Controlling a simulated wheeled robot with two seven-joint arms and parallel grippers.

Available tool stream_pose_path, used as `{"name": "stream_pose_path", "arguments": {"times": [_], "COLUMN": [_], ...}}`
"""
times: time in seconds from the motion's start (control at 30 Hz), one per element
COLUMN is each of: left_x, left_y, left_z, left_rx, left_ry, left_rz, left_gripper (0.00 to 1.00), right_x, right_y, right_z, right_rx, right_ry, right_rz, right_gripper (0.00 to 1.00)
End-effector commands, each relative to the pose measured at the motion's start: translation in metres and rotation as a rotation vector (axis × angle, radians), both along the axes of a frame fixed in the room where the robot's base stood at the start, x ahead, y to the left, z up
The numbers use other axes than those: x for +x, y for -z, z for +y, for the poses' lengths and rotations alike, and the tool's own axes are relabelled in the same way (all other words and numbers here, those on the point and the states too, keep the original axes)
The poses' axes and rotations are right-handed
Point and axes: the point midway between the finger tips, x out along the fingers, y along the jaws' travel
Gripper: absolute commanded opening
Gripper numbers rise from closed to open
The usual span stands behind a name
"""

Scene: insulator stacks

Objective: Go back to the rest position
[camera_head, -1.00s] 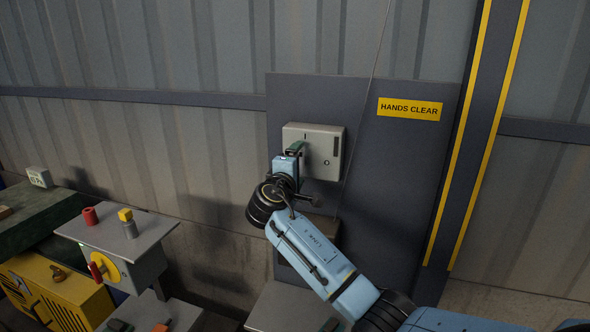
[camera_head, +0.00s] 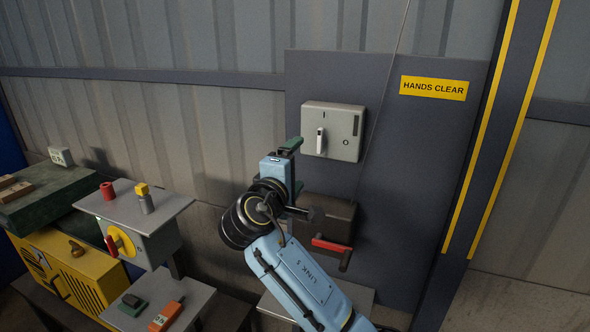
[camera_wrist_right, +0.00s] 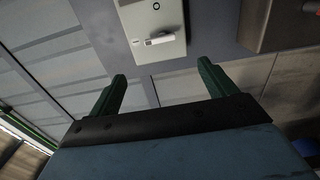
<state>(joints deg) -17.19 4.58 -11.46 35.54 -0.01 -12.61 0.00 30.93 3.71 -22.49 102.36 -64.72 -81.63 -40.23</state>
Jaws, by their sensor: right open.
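My right gripper (camera_head: 292,146) is in front of the dark wall panel, just left of and below a pale switch box. In the right wrist view its two green fingers (camera_wrist_right: 160,88) stand wide apart with nothing between them. The pale switch box (camera_head: 345,112) is on the panel, and its white lever (camera_head: 320,140) points roughly up and down. The box (camera_wrist_right: 152,22) and lever (camera_wrist_right: 158,40) also show in the right wrist view, beyond the fingers and apart from them. My left gripper is in neither view.
A dark box with a red handle (camera_head: 331,245) sits below the switch box, close to my right wrist. A yellow "HANDS CLEAR" sign (camera_head: 433,88) is on the panel. At left, a grey stand (camera_head: 165,205) carries a red and a yellow-topped piece. A yellow cabinet (camera_head: 75,275) stands beside it.

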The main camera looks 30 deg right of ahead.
Motion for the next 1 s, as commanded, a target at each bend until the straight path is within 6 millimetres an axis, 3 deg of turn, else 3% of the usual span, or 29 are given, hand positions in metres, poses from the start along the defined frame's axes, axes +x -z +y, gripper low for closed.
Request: {"name": "stream_pose_path", "arguments": {"times": [0.37, 0.47, 0.53, 0.67, 0.77, 0.87, 1.0], "left_x": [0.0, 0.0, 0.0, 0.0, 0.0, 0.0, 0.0], "left_y": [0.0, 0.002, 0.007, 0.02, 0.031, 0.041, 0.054], "left_z": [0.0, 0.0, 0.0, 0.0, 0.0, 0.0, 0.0], "left_rx": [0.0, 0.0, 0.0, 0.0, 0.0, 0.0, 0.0], "left_ry": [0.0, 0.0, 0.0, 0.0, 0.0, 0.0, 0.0], "left_rz": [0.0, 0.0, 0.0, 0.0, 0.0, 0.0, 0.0], "left_gripper": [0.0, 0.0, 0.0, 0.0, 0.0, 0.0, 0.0], "right_x": [0.0, 0.004, 0.01, 0.023, 0.026, 0.019, -0.006], "right_y": [0.001, 0.013, 0.039, 0.121, 0.199, 0.276, 0.381], "right_z": [0.0, 0.0, 0.002, 0.007, 0.012, 0.016, 0.023], "right_rx": [0.001, 0.005, 0.015, 0.063, 0.131, 0.214, 0.35], "right_ry": [-0.001, -0.013, -0.037, -0.116, -0.182, -0.236, -0.285], "right_rz": [0.001, 0.017, 0.051, 0.153, 0.239, 0.321, 0.424], "right_gripper": [0.84, 0.84, 0.84, 0.84, 0.84, 0.84, 0.84]}}
